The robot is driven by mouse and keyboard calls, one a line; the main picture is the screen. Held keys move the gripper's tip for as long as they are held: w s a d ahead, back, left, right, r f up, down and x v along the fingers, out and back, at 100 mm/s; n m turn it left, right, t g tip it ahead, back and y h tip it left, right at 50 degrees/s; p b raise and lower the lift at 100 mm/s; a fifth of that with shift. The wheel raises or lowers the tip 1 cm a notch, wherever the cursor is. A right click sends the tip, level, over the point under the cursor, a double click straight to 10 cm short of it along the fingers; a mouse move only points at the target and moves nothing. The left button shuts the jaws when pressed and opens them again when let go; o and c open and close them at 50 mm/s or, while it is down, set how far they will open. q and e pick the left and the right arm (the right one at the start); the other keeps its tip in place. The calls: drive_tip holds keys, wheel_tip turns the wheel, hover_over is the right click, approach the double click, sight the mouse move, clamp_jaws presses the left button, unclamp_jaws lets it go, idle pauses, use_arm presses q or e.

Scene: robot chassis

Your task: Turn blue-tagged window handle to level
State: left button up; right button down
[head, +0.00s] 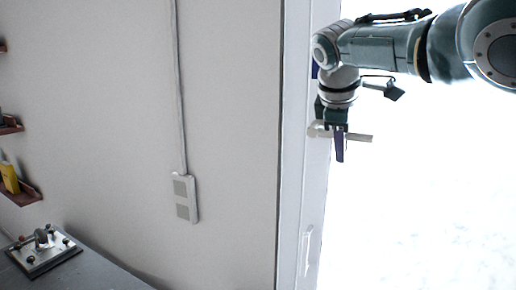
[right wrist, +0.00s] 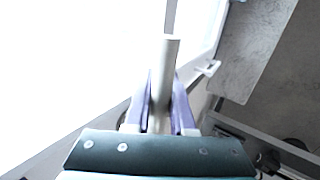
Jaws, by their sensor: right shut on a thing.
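The window handle (head: 361,138) is a pale bar on the white window frame. In the head view it points sideways to the right, close to level. A dark blue patch (head: 315,69), apparently the tag, shows on the frame above it, partly hidden by my arm. My right gripper (head: 339,152) comes down from above and is shut on this handle. In the right wrist view the handle (right wrist: 169,62) runs between the purple fingers of the right gripper (right wrist: 161,98), its free end sticking out past them. My left gripper is not in view.
A second, upright handle (head: 307,250) sits lower on the frame. A socket plate (head: 185,199) is on the wall to the left. A grey bench (head: 95,271) with a metal fixture (head: 43,250) stands at lower left, below small shelves (head: 22,194). The space right of the frame is bright.

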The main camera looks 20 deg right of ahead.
idle(0.4)
drive_tip(key=c, duration=1.1)
unclamp_jaws()
drive_tip(key=shift+o, duration=0.2)
drive_tip(key=b+v, duration=0.3)
drive_tip(key=v, duration=0.7)
drive_tip(key=shift+b, duration=0.4)
drive_tip(key=shift+f, duration=0.1)
